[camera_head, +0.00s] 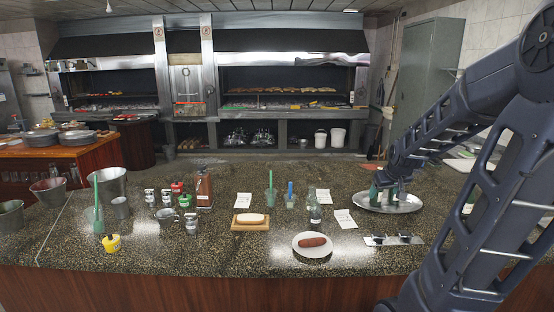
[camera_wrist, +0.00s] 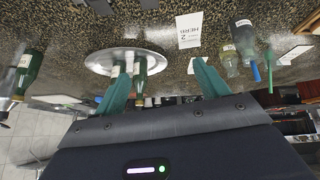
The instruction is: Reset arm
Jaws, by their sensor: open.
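My gripper (camera_head: 388,188) hangs over the right part of the counter, at the oval metal tray (camera_head: 415,203). In the wrist view my gripper's two green fingers (camera_wrist: 163,82) are spread apart with nothing visible held between them. The wrist view looks across the counter with the scene upside down. The tray (camera_wrist: 98,57) there carries green bottles (camera_wrist: 140,72), partly behind the left finger. In the head view the fingers and the bottles overlap, so I cannot tell whether they touch.
A glass bottle (camera_head: 314,207) and a plate with a sausage (camera_head: 312,250) stand left of the tray. A metal holder (camera_head: 393,240) lies in front of it. Cups, shakers and metal buckets (camera_head: 112,183) crowd the left.

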